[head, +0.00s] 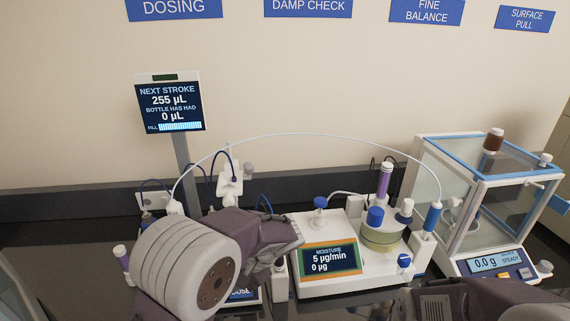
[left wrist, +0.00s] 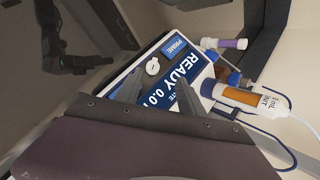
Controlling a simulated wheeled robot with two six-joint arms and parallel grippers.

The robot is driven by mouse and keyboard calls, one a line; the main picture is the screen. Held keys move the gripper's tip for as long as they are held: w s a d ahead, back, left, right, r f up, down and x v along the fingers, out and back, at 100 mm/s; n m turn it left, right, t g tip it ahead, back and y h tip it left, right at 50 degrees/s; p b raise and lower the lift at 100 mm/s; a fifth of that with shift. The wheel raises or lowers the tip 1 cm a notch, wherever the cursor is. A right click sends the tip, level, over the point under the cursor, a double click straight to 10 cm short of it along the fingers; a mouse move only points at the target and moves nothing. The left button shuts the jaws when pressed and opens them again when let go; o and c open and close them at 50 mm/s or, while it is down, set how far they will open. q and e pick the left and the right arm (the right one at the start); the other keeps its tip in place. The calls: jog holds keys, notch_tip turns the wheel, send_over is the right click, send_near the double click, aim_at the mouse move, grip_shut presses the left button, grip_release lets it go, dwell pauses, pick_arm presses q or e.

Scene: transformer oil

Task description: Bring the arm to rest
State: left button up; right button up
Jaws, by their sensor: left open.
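My left arm comes in from the left in the head view, and its purple gripper body (head: 262,238) hangs in front of the dosing unit, hiding much of it. In the left wrist view the two grey fingers of my left gripper (left wrist: 158,92) stand apart with nothing between them. Behind them is the dosing unit's blue panel (left wrist: 182,82), reading READY; contact cannot be told. My right arm (head: 455,300) shows at the bottom right edge of the head view; its fingers are not clear.
The moisture meter (head: 330,285) with its vessel (head: 382,238) stands mid-table. A glass-cased balance (head: 485,262) is at right. A white tube (head: 300,136) arches from the dosing unit to the meter. A display post (head: 183,165) stands behind. A syringe (left wrist: 240,97) is beside the panel.

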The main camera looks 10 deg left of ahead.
pick_arm(q)
jog(key=s+a+n+g+h, duration=0.2)
jog(key=s+a+n, duration=0.1)
jog(key=s+a, duration=0.3)
jog(key=s+d+f+n+h, duration=0.1)
jog(key=s+d+f+h, duration=0.1)
jog(key=s+d+f+n+t+h, duration=0.1)
jog(key=s+d+f+h, duration=0.1)
jog(key=d, duration=0.1)
jog(key=s+d+f+n+t+h, duration=0.1)
jog(key=s+d+f+h, duration=0.1)
jog(key=d+f, duration=0.1)
jog(key=shift+a, duration=0.15)
